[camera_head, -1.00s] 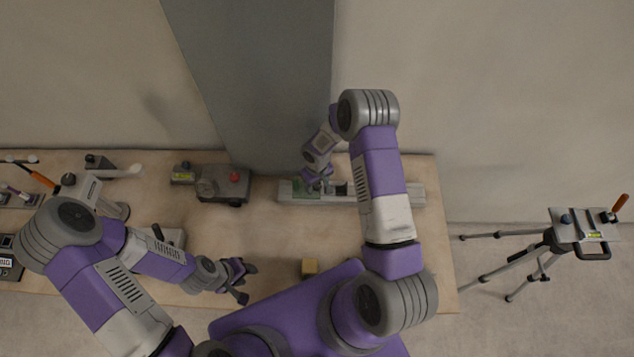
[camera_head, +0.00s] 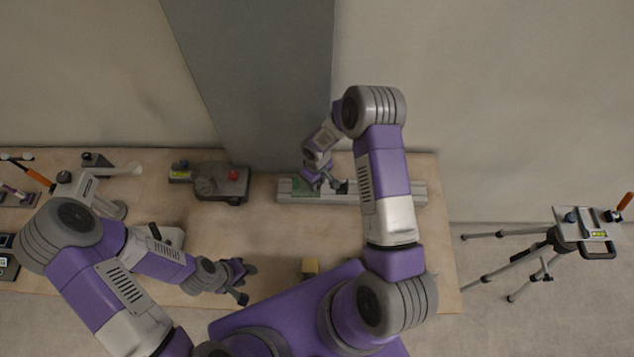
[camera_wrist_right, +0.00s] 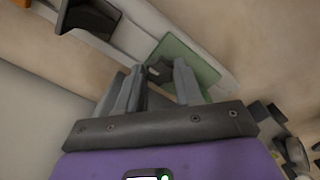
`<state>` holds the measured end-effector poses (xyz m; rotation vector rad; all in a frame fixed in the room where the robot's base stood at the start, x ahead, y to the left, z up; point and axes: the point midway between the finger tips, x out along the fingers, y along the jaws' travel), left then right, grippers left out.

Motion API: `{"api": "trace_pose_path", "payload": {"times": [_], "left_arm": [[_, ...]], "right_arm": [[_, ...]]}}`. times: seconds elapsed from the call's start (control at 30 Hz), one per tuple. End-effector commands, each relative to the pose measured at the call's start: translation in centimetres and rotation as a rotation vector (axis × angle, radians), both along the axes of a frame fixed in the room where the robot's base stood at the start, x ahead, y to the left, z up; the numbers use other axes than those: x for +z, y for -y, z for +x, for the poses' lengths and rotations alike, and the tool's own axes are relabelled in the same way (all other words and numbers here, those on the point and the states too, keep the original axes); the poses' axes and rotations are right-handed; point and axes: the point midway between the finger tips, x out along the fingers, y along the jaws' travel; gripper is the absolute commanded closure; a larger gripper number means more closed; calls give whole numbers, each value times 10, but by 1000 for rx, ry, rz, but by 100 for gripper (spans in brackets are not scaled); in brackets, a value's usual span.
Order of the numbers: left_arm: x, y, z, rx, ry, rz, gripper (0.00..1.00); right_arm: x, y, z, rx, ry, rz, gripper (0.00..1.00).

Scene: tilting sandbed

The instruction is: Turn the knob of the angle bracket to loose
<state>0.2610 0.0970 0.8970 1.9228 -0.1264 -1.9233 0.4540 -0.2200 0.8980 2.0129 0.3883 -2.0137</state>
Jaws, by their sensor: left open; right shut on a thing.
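A long grey rail (camera_head: 416,193) lies at the back of the table, with a green plate (camera_head: 303,190) on its left part; the plate also shows in the right wrist view (camera_wrist_right: 200,67). My right gripper (camera_head: 327,184) is over the rail beside this plate. In the right wrist view its fingers (camera_wrist_right: 160,82) are shut on a small dark knob (camera_wrist_right: 159,70) at the fingertips. The angle bracket's body is mostly hidden by the gripper, and the knob's setting cannot be read. My left gripper (camera_head: 243,280) is open and empty above the table's front part.
A dark grey device with a red button (camera_head: 234,175) stands left of the rail. Several tools crowd the table's left end. A tripod (camera_head: 566,241) stands on the floor at the right.

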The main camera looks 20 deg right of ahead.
Motion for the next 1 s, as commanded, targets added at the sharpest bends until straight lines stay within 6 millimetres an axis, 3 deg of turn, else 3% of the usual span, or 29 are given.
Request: {"api": "trace_pose_path", "payload": {"times": [0.4, 1.0], "left_arm": [[-29, 0, 0, 0, 0, 0, 57], [-43, 0, 0, 0, 0, 0, 57]], "right_arm": [[-2, 0, 1, 392, 1, 0, 95], [0, 0, 1, 848, 2, -1, 95]]}}
